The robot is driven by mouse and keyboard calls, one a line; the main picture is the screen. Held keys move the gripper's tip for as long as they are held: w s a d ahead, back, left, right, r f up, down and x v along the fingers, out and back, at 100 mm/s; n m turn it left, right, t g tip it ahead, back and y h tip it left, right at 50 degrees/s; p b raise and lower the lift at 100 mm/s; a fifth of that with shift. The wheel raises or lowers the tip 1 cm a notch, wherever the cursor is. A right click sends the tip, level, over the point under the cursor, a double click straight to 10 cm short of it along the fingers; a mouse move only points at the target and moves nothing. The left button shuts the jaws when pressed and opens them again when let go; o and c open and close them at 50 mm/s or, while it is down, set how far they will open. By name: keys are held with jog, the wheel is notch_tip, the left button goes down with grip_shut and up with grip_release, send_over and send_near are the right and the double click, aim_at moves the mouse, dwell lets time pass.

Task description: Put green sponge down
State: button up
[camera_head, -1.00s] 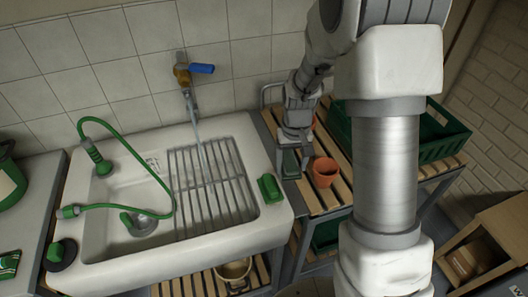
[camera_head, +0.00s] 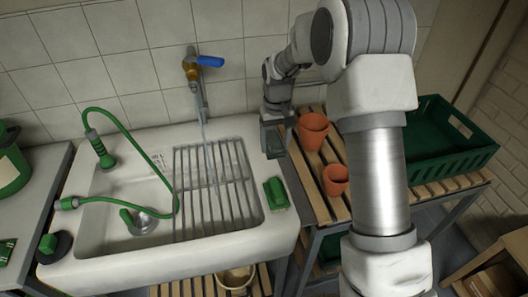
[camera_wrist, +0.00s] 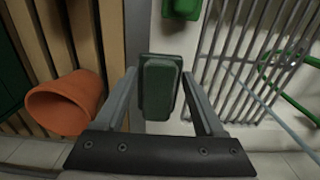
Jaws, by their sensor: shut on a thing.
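My gripper (camera_wrist: 160,98) is shut on a dark green sponge (camera_wrist: 158,85), seen between its two fingers in the wrist view. In the head view my gripper (camera_head: 273,138) is at the back right corner of the sink, left of the pots, and the held sponge is mostly shaded there. In the wrist view the sponge is over the strip between the wooden slats and the sink rim. A second, brighter green block (camera_head: 275,193) lies on the sink's right rim; it also shows at the top of the wrist view (camera_wrist: 183,8).
The white sink (camera_head: 225,237) has a metal rack (camera_head: 215,185), a green hose (camera_head: 130,128) and running water from the tap (camera_head: 200,65). A green crate (camera_head: 430,140) is at the right.

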jog(key=w+a+f, duration=0.2)
jog(key=w+a, duration=0.1)
jog(key=shift+w+f, duration=0.1)
jog(key=shift+f, duration=0.25)
jog(key=shift+a+f, duration=0.1)
jog(key=shift+f, duration=1.9)
jog(key=shift+f, duration=0.1)
jog(key=shift+f, duration=0.15)
jog(key=o, duration=1.5)
jog(key=shift+c, duration=0.2)
